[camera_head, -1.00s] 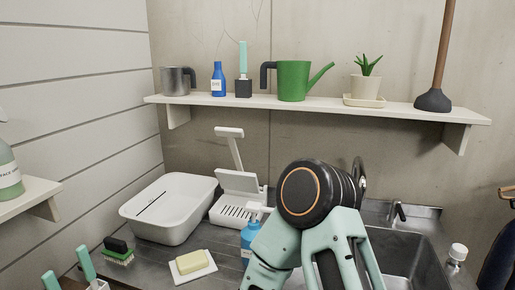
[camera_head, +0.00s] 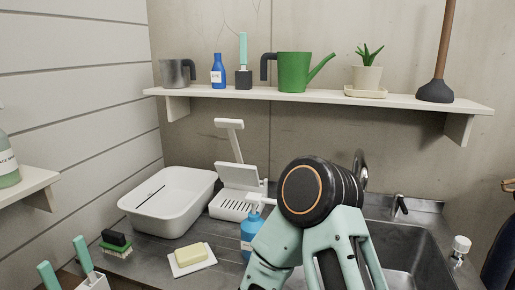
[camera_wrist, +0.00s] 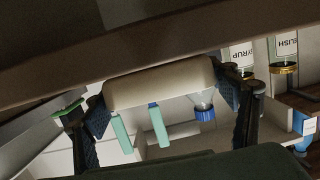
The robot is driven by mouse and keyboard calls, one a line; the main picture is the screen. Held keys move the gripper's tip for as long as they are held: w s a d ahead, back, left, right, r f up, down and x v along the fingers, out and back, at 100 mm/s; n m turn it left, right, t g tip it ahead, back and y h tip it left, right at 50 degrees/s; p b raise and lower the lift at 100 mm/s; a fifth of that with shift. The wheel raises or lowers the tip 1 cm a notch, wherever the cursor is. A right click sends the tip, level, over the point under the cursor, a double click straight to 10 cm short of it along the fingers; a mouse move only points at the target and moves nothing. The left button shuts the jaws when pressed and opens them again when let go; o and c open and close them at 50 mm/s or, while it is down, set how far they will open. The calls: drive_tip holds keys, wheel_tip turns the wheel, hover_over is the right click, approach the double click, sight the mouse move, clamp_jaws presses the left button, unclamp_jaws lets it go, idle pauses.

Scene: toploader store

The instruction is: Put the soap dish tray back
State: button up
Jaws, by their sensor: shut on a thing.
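My gripper (camera_wrist: 163,105) is shut on a pale cream piece with rounded ends (camera_wrist: 160,83), taken to be the soap dish tray. The piece spans the gap between the dark, blue-padded fingers in the wrist view; only one long side of it shows clearly. In the head view my arm fills the lower middle, and neither the gripper nor the held piece shows. A yellow soap bar (camera_head: 193,254) lies on a white square dish (camera_head: 208,261) on the counter there.
A white basin (camera_head: 160,222), a white slotted stand (camera_head: 232,207) and a blue pump bottle (camera_head: 248,238) stand on the counter. A green-and-black brush (camera_head: 116,243) lies at the left. The sink (camera_head: 405,250) is at the right. The wrist view shows a blue-capped bottle (camera_wrist: 205,112) and mint handles (camera_wrist: 158,126).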

drive_tip(key=shift+f+b, duration=0.3)
drive_tip(key=shift+b, duration=0.05)
drive_tip(key=o, duration=1.3)
drive_tip(key=shift+o, duration=0.2)
wheel_tip(320, 180, up, 10)
drive_tip(key=p, duration=0.6)
drive_tip(key=shift+p, duration=0.4)
drive_tip(key=shift+r, duration=0.1)
wheel_tip(320, 180, up, 10)
